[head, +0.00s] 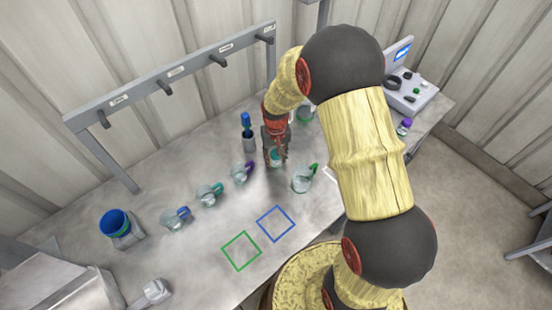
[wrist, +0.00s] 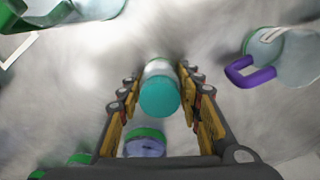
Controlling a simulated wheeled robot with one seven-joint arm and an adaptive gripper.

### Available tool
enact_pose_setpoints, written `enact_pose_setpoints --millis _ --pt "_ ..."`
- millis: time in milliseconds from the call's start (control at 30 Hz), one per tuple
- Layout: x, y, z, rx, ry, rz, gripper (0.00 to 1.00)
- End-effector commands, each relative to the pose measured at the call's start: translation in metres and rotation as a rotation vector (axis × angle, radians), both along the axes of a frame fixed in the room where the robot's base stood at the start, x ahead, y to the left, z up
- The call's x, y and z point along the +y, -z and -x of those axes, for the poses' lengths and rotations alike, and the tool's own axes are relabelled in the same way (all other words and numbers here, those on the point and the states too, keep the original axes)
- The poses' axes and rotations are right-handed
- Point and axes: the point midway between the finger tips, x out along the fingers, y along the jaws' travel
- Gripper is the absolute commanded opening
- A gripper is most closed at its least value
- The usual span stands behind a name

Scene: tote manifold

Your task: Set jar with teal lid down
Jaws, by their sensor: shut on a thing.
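The jar with the teal lid (wrist: 160,97) is between the two fingers of my gripper (wrist: 158,80) in the wrist view, its lid facing the camera. The gripper is shut on it. In the head view my gripper (head: 275,148) points down over the table, and the jar (head: 277,159) shows at its fingertips, partly hidden by them. I cannot tell whether the jar's base touches the table.
A clear mug with a purple handle (head: 242,174) stands left of the jar, a green-handled one (head: 304,181) to the right. Green (head: 241,250) and blue (head: 276,223) outlined squares lie on bare front table.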

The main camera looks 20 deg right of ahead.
Motion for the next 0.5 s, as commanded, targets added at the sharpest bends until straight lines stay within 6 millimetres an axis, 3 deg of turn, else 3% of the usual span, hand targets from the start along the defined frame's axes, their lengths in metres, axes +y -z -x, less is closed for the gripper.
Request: enact_pose_setpoints --millis 200,233,500 --pt "0.0 0.0028 0.0003 0.001 0.0 0.0 0.09" --pt "0.0 0.0031 0.0004 0.001 0.0 0.0 0.36" --pt "0.0001 0.0022 0.0004 0.001 0.0 0.0 0.51"
